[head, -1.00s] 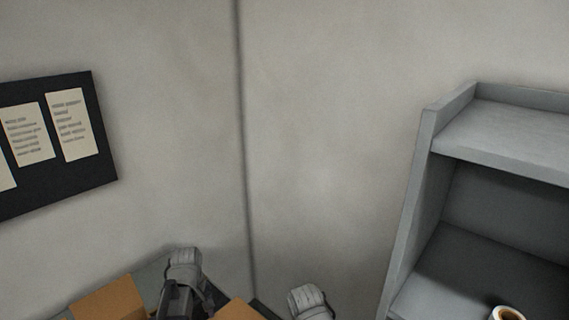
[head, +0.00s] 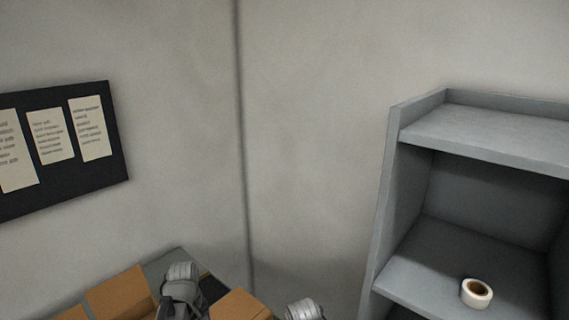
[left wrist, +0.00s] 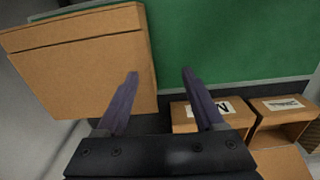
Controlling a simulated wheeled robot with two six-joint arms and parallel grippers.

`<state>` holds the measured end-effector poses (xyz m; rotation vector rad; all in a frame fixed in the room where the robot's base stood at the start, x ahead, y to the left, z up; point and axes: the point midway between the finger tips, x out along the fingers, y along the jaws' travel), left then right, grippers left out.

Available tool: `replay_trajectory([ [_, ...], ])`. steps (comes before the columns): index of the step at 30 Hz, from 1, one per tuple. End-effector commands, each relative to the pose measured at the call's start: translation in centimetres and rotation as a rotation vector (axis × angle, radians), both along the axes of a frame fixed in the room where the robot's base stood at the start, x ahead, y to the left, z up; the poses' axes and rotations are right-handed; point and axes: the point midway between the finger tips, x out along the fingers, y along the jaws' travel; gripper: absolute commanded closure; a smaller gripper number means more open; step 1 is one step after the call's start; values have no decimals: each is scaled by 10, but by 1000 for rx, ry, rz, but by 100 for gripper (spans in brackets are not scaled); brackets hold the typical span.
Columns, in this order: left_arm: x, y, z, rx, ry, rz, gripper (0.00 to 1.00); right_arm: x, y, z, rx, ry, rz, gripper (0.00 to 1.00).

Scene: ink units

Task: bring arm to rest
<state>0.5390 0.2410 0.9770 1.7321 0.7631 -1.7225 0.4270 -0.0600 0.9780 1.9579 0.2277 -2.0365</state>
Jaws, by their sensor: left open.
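My left gripper (left wrist: 160,76) is open in the left wrist view, its two dark fingers apart with nothing between them. A large cardboard box (left wrist: 82,65) is to the left of the fingers, and a green surface (left wrist: 225,40) is beyond them. In the head view, a grey part of my left arm (head: 182,283) shows at the bottom among boxes, and a grey part of my right arm (head: 303,310) shows at the bottom edge. Neither gripper's fingers can be made out there. My right gripper is out of view.
Cardboard boxes (head: 120,292) stand beside my left arm, another (head: 240,305) between the arms. Labelled boxes (left wrist: 212,116) sit right of the left fingers. A grey shelf (head: 388,205) at right holds a tape roll (head: 476,293). A notice board (head: 60,178) hangs left.

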Motion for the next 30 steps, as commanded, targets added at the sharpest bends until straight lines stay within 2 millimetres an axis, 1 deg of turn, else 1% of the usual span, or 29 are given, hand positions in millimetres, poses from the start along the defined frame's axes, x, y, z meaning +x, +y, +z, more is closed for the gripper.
replay_trajectory([
  [11,-10,-15,0,4,-13,-157,30,0,0,0,0,0,0,50],
  [14,-15,-22,0,5,-18,-226,30,0,0,0,0,0,0,50],
  [20,-29,-40,0,12,-34,-426,30,0,0,0,0,0,0,50],
  [26,-48,-62,0,24,-55,-700,30,0,0,0,0,0,0,50],
  [29,-59,-78,0,35,-64,-865,30,0,0,0,0,0,0,50],
  [30,-60,-91,0,35,-47,-891,30,0,0,0,0,0,0,50],
])
